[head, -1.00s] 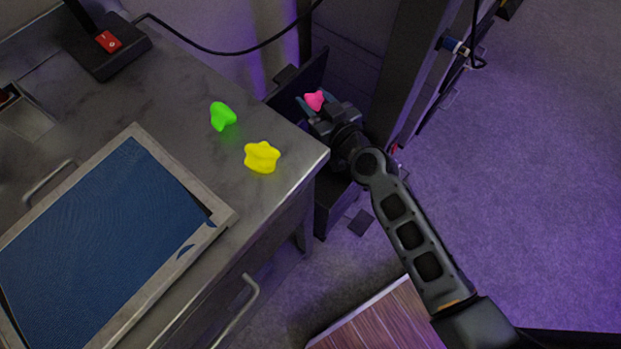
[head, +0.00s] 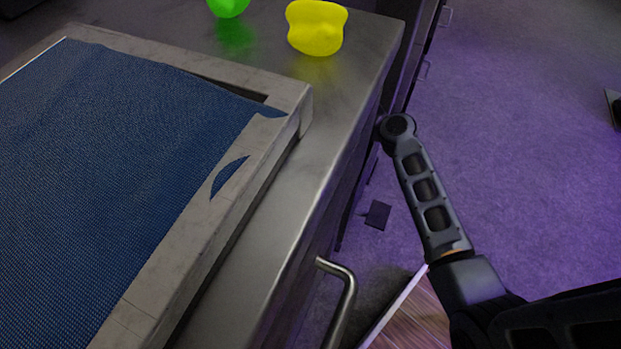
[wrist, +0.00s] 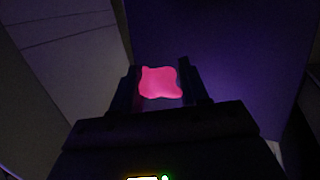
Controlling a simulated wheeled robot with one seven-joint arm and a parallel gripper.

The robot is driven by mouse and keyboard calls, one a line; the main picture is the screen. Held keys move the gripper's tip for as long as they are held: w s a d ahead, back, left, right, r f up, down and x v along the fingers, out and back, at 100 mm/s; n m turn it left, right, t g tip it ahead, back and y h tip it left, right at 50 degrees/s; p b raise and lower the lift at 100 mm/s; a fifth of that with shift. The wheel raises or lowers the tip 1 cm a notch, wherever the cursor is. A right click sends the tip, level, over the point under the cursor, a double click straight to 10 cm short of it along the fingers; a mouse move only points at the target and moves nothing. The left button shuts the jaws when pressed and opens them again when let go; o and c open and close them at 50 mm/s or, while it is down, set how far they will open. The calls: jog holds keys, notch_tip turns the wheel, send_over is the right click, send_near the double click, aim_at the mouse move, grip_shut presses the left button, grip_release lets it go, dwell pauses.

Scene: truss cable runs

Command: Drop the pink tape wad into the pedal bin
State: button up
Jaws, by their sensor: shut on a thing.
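The pink tape wad (wrist: 161,82) shows in the wrist view, held between the two fingers of my gripper (wrist: 160,88). The gripper is shut on it. In the head view the wad and gripper are hidden; my arm's visible joint is beyond the bench's right edge, and the rest is out of sight behind it. The pedal bin's body is also hidden there. A small dark flat plate (head: 377,214) on the floor by the bench looks like its pedal. In the wrist view I cannot tell which surfaces, if any, belong to the bin.
The metal bench (head: 290,210) fills the left, with a blue mesh-covered frame (head: 110,160) on it. A yellow wad (head: 316,27) and a green wad (head: 228,6) lie near its far edge. A drawer handle (head: 345,290) juts out in front. Carpet (head: 520,150) is open to the right.

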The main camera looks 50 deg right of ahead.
notch_tip(320, 180, down, 6)
jog(key=b, duration=0.4)
jog(key=shift+f, duration=0.15)
jog(key=shift+d, duration=0.1)
jog(key=o, duration=1.2)
jog(key=r+p, duration=0.1)
jog(key=r, duration=0.1)
jog(key=r+p, duration=0.1)
jog(key=r, duration=0.1)
jog(key=shift+s+d+r, duration=0.2)
jog(key=shift+r, duration=0.2)
jog(key=s+d+r+p, duration=0.1)
jog(key=s+d+r, duration=0.5)
jog(key=s+d, duration=0.1)
jog(key=shift+s+d, duration=0.25)
jog(key=shift+s, duration=0.35)
jog(key=shift+r, duration=0.1)
